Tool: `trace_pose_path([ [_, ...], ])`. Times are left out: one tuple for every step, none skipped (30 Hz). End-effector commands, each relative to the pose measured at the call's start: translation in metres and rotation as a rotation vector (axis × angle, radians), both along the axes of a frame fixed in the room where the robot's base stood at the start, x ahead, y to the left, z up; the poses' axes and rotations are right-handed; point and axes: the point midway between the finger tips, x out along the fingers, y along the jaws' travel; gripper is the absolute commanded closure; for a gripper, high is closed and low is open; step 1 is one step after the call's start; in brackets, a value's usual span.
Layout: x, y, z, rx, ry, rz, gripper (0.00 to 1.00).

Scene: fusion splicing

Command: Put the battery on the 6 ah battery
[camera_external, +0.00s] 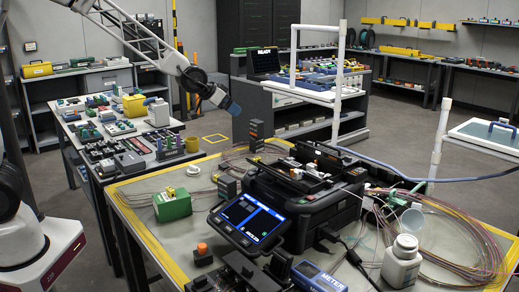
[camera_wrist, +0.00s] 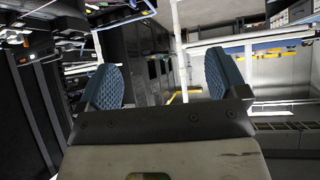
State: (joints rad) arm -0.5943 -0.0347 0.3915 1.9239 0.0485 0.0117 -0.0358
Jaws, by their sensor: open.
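My gripper (camera_external: 228,105) hangs in the air at the upper middle of the external view, above the gap between the left bench and the front splicing table. In the wrist view my gripper (camera_wrist: 160,80) has its two blue ribbed finger pads wide apart with nothing between them. I cannot tell for sure which items are the battery and the 6 ah battery. Several small dark and grey blocks (camera_external: 130,161) on the left bench are possible candidates, too small to read. No battery is recognisable in the tilted wrist view.
The front table (camera_external: 140,232) holds a black fusion splicer (camera_external: 300,205), a tablet-like screen (camera_external: 248,219), a green box (camera_external: 172,205), a white bottle (camera_external: 401,262) and loose fibre coils (camera_external: 470,245). The left bench is crowded. A white pipe frame (camera_external: 341,60) stands behind.

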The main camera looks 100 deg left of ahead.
Motion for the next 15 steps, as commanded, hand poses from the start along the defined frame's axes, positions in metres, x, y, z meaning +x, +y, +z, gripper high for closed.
trace_pose_path([
  [-0.004,-0.025,0.019,-0.003,0.006,-0.023,0.09],
  [-0.007,-0.039,0.023,-0.010,0.019,-0.036,0.09],
  [-0.012,-0.057,0.029,-0.020,0.034,-0.053,0.09],
  [-0.015,-0.070,0.033,-0.026,0.046,-0.065,0.09],
  [-0.019,-0.084,0.037,-0.032,0.058,-0.077,0.09],
  [-0.025,-0.101,0.040,-0.042,0.074,-0.094,0.09],
  [-0.030,-0.114,0.044,-0.048,0.087,-0.107,0.09],
  [-0.035,-0.127,0.047,-0.055,0.098,-0.119,0.09],
  [-0.042,-0.144,0.051,-0.062,0.115,-0.135,0.09],
  [-0.047,-0.156,0.053,-0.069,0.129,-0.148,0.09],
  [-0.053,-0.169,0.056,-0.075,0.141,-0.161,0.09],
  [-0.062,-0.185,0.060,-0.082,0.157,-0.177,0.09],
  [-0.068,-0.197,0.062,-0.088,0.170,-0.191,0.09],
  [-0.075,-0.208,0.064,-0.093,0.183,-0.203,0.09],
  [-0.084,-0.224,0.067,-0.100,0.199,-0.220,0.09],
])
